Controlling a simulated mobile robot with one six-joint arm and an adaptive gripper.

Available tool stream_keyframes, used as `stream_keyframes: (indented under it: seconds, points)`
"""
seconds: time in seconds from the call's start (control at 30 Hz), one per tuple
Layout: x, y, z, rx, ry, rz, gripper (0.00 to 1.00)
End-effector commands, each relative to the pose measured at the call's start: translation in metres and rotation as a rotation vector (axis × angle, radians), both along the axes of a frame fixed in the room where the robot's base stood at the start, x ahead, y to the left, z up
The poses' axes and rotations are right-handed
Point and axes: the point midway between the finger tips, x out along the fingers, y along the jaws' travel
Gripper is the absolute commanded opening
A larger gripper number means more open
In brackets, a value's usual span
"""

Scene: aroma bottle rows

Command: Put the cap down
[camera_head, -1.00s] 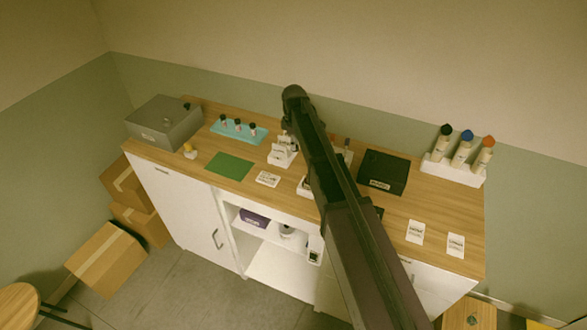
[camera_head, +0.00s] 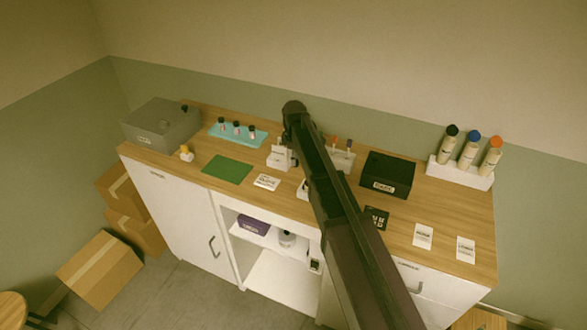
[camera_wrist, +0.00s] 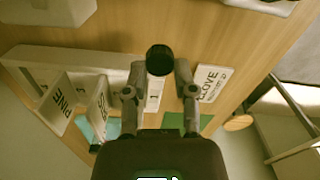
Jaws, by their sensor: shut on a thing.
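In the wrist view my gripper (camera_wrist: 159,75) is shut on a round black cap (camera_wrist: 159,60) held between its fingertips. The cap is above the wooden counter top. A green mat (camera_wrist: 186,123) shows in part beyond the gripper; in the head view the mat (camera_head: 227,169) lies bare on the counter. A white card reading CLOVE (camera_wrist: 211,83) lies to the right of the fingers in the wrist view. In the head view my arm hides the fingertips and the cap.
White label stands, one reading PINE (camera_wrist: 57,98), are left of the gripper in the wrist view. In the head view a teal tray (camera_head: 250,143) holds small bottles, a grey box (camera_head: 160,124) sits left, and a black box (camera_head: 387,175) and white bottle rack (camera_head: 460,174) stand right.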

Motion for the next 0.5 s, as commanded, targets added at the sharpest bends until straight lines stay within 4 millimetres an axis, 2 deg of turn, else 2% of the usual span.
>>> stream_keyframes:
  seconds: [0.3,0.5]
  points:
    - [0.000,0.000,0.000,0.000,0.000,0.000,0.00]
    - [0.000,0.000,-0.010,0.000,0.000,0.000,0.00]
